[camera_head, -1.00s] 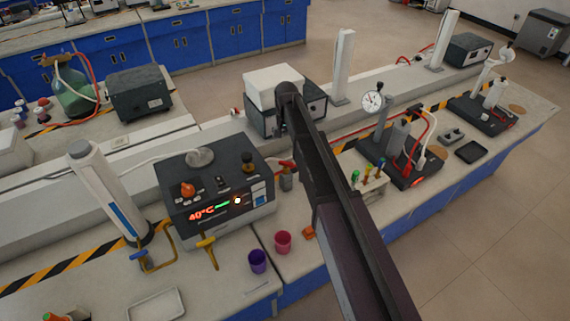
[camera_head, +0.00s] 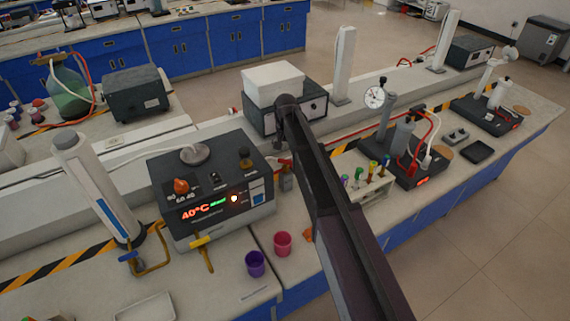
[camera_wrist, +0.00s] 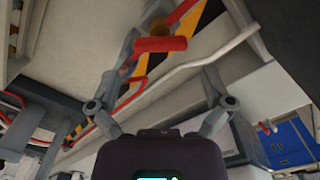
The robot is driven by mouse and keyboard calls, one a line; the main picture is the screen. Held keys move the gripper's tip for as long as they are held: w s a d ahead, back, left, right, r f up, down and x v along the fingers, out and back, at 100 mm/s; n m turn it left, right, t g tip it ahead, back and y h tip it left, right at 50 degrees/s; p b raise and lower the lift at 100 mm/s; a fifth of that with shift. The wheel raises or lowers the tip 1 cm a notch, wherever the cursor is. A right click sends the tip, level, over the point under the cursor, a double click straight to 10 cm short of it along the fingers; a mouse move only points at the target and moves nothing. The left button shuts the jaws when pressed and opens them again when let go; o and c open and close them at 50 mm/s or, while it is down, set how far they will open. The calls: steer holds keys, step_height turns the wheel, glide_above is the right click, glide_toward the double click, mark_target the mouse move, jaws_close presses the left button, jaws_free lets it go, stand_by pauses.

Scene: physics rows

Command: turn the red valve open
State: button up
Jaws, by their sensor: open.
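The red valve handle (camera_wrist: 160,44) shows in the wrist view as a short red bar, just beyond the space between my fingertips. My gripper (camera_wrist: 158,75) is open, with one finger to each side, and nothing shows between them. I cannot tell whether a finger touches the handle. My dark arm covers part of the red handle there and hides my gripper.
The heater box (camera_head: 212,190) is close on the left. Purple (camera_head: 255,264) and pink (camera_head: 282,244) cups stand in front. A rack of coloured tubes (camera_head: 376,187) is right of my arm. A grey box with a white top (camera_head: 272,84) stands behind.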

mark_target(286, 160)
steer(key=shift+f+b, duration=2.1)
steer(key=shift+f, duration=0.3)
